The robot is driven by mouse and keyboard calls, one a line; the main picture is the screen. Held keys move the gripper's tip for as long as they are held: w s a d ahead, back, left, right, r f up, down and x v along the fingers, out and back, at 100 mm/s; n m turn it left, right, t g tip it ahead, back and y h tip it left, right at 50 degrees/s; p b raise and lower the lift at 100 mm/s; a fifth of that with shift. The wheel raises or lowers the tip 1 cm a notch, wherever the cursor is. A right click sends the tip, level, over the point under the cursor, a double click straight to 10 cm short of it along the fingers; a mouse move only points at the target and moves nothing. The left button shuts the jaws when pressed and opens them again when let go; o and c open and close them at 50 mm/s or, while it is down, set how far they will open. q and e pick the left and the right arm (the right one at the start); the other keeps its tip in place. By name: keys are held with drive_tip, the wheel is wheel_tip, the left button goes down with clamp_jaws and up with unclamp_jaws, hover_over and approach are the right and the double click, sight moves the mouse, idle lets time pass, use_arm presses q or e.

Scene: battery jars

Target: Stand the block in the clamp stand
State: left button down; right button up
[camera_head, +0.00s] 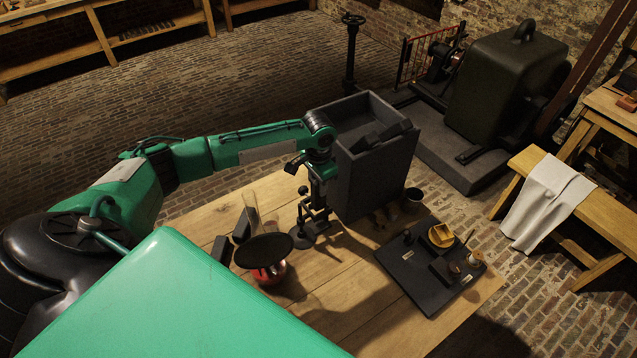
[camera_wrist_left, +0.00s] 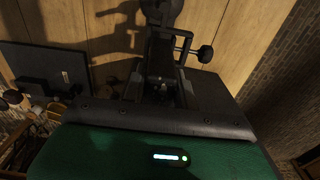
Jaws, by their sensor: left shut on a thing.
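My left gripper (camera_head: 319,192) points down over the table and is shut on a dark thing, apparently the block, mostly hidden between the fingers. The clamp stand (camera_head: 303,238), dark with a round base, stands on the table directly below and beside the gripper. In the left wrist view, its frame and side screw knob (camera_wrist_left: 205,53) show just beyond the fingers. The held thing looks close to the stand's frame, but I cannot tell whether they touch. My right gripper is not in view.
A tall grey open-topped box (camera_head: 377,177) stands close behind the gripper. A black tray (camera_head: 418,290) with small parts lies at right. A round black plate on a red base (camera_head: 264,250) and dark blocks (camera_head: 222,249) stand left. The front table is fairly clear.

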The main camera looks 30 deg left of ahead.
sight(319, 201)
use_arm(q)
drive_tip(key=shift+f, duration=0.4)
drive_tip(key=shift+f+b, duration=0.65)
drive_tip(key=shift+f, duration=1.35)
drive_tip(key=shift+f+b, duration=0.5)
drive_tip(key=shift+f, duration=1.05)
drive_tip(key=c, duration=1)
unclamp_jaws()
drive_tip(key=shift+r, duration=0.1)
wheel_tip(319, 201, up, 12)
drive_tip(key=b, duration=0.3)
drive_tip(key=shift+r, duration=0.85)
drive_tip(key=shift+f, duration=0.1)
